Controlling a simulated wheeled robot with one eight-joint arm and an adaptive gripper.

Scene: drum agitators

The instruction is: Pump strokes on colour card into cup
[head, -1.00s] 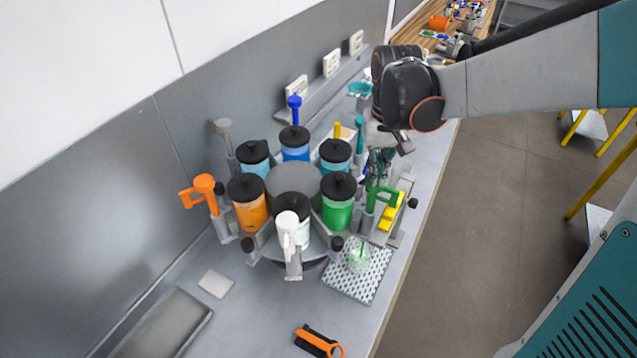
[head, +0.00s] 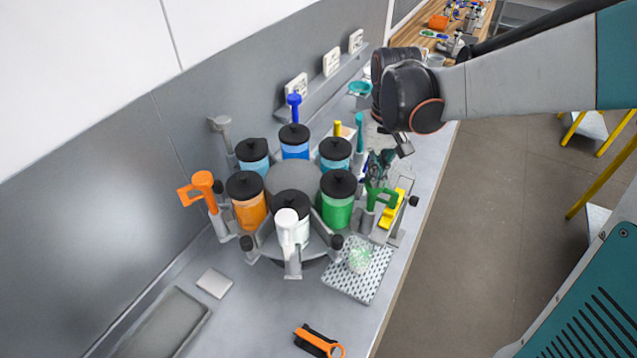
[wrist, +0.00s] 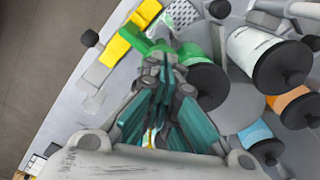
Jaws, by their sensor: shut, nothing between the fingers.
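A clear cup (head: 360,259) with some green in it stands on a white perforated tray (head: 374,282). The green canister (head: 338,212) with a black lid is beside it on the round carousel. A green pump handle (head: 381,197) stands at that canister's right; it also shows in the wrist view (wrist: 140,42). My gripper (head: 379,178) is shut and empty, pointing down just behind the green handle. In the wrist view my fingertips (wrist: 167,58) are close to the green handle; I cannot tell if they touch. I cannot clearly identify the colour card.
Orange (head: 249,210), white (head: 290,236) and blue (head: 295,150) canisters share the carousel, with upright handles around it. A yellow block (head: 391,210) is beside the green handle. Black-and-orange pliers-like tool (head: 319,342) lies in front. The counter's right edge is close.

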